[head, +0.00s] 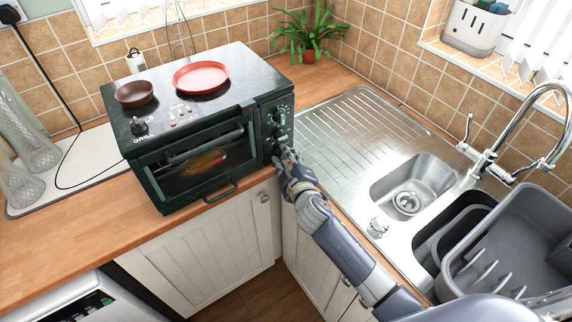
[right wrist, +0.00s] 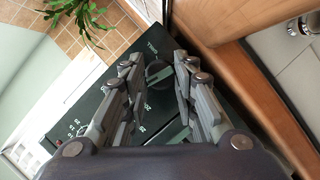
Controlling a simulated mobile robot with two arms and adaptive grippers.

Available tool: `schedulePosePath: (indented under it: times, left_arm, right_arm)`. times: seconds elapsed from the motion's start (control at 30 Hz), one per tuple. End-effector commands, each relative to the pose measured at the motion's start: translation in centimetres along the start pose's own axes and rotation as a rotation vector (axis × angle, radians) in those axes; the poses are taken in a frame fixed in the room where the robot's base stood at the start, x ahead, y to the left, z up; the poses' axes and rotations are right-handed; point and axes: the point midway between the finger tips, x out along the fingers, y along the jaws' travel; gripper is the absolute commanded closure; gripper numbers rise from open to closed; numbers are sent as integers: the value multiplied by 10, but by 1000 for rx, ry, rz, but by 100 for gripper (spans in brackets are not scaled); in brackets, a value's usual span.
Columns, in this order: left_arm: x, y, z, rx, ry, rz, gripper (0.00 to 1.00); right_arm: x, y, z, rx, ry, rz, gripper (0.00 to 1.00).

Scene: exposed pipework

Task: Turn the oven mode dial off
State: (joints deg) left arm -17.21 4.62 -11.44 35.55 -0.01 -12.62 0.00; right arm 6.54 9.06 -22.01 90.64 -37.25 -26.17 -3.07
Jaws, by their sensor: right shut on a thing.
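The black countertop oven (head: 238,72) stands on the wooden worktop, its glass door closed with food visible inside. Its control panel (head: 268,128) at the right of the front has dials in a column. My right gripper (head: 285,152) is at the lowest part of this panel. In the right wrist view, its fingers (right wrist: 158,70) stand on either side of a dark round dial (right wrist: 158,76), shut on it. Printed lettering shows beside this dial. In the head view the gripper largely hides it, and its exact setting is hard to read. My left gripper is not in view.
A brown pan (head: 134,94) and a red plate (head: 200,77) are on the oven top. The steel sink (head: 345,125) is to the right, with a grey dish rack (head: 540,225). A potted plant (head: 308,38) stands behind. Cupboards (head: 205,260) are below.

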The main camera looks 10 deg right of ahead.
Motion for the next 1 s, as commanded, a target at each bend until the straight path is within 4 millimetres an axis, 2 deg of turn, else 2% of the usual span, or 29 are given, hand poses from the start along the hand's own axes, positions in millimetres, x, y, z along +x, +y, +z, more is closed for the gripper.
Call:
schedulePosePath:
  times: [0.03, 0.33, 1.0]
  left_arm:
    - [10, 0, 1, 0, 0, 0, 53]
    - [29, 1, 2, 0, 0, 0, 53]
    - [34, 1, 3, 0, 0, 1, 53]
  right_arm:
    - [1, -5, 3, -31, 0, 13, 97]
    - [1, -4, 2, -177, 0, 73, 97]
    - [0, -2, 0, -233, 1, 96, 97]
